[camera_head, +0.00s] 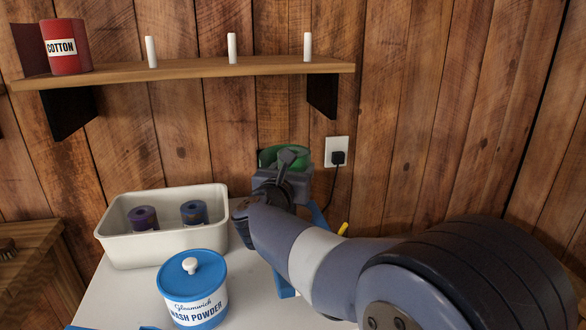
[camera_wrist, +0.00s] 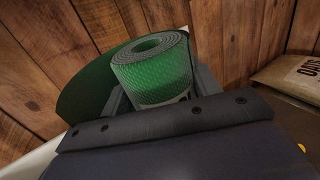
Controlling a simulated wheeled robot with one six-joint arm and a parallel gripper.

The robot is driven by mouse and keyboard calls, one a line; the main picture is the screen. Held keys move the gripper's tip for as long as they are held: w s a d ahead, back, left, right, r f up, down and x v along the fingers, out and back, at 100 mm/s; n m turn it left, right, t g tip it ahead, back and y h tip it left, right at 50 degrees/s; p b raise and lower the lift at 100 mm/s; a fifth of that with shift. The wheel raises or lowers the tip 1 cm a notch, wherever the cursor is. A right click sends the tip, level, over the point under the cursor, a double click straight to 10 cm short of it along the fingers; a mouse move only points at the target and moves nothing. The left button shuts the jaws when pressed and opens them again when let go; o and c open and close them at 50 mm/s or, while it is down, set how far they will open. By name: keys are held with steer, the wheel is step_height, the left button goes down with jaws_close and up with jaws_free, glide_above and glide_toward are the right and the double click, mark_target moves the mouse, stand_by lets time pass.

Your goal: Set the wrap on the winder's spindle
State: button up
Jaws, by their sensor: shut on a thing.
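My gripper (camera_head: 284,172) is shut on a green rolled wrap (camera_wrist: 152,66), raised in front of the plank wall. In the wrist view the roll sits between the fingers, its spiral end facing up and tilted. A dark green sheet (camera_wrist: 88,93) stands to its left; I cannot tell whether it is the wrap's loose end. In the head view only part of the green wrap (camera_head: 268,157) shows past my gripper. Blue parts (camera_head: 319,217) and a yellow piece (camera_head: 343,229) behind my arm may belong to the winder. Its spindle is hidden.
A cream bin (camera_head: 128,253) holds a purple roll (camera_head: 144,218) and a blue-grey roll (camera_head: 193,212). A blue wash powder tub (camera_head: 192,288) stands in front. Above, a shelf (camera_head: 190,70) has white pegs and a red cotton item (camera_head: 67,46). A sack (camera_wrist: 295,78) lies at right.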

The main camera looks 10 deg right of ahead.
steer(key=shift+f+b, duration=1.4)
steer(key=shift+f, duration=1.1)
steer(key=shift+b, duration=0.75)
steer(key=shift+f+b, duration=0.6)
steer(key=shift+b, duration=0.15)
steer(key=o, duration=0.8)
steer(key=shift+c, duration=0.2)
steer(key=shift+b+v, duration=1.15)
steer(key=shift+v, duration=4.45)
steer(key=shift+w+r, duration=0.1)
steer(key=shift+p+x, duration=0.95)
steer(key=shift+x, duration=3.35)
